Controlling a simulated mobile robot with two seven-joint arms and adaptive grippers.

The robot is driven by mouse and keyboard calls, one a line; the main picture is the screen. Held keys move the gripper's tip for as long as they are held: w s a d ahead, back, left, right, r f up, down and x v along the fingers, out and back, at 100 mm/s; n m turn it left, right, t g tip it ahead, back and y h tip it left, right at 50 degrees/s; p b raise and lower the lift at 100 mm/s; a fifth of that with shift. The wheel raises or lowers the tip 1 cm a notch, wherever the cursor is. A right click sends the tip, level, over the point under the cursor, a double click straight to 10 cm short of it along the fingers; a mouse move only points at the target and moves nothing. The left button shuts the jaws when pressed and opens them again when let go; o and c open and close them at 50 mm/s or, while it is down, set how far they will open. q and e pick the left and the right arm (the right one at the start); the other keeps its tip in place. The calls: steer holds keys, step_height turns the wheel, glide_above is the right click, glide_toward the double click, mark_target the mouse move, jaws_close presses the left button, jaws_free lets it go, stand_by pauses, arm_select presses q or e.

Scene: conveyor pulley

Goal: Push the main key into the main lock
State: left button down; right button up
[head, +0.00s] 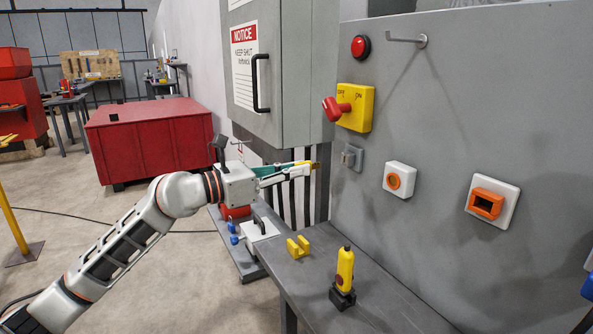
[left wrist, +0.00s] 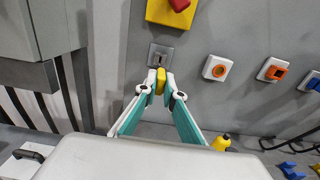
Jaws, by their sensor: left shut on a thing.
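My left gripper (head: 309,170) is shut on a yellow key (left wrist: 160,80), held in the air left of the wall panel. In the left wrist view, the gripper (left wrist: 159,83) has the key between its fingertips, just below a small grey lock (left wrist: 161,54). In the head view this grey lock (head: 351,158) is on the panel under the yellow switch (head: 355,107) with a red handle. The key (head: 316,164) appears apart from the lock there. The key's front end is hard to make out. My right gripper is not in view.
Two white sockets with orange rings, one round (head: 399,180) and one square (head: 492,200), sit right of the lock. A yellow-and-black tool (head: 344,278) and a yellow notched block (head: 298,247) are on the bench (head: 375,308) below. A grey cabinet (head: 292,70) juts out left.

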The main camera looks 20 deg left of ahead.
mark_target(317, 165)
arm_select(q)
steer(key=shift+r, duration=0.2)
steer(key=shift+p+x, duration=0.3)
steer(key=shift+x, duration=2.45)
steer(key=shift+f, duration=0.2)
steer(key=shift+x, duration=1.8)
steer(key=c, duration=2.1)
jaws_free()
steer(key=o, duration=0.4)
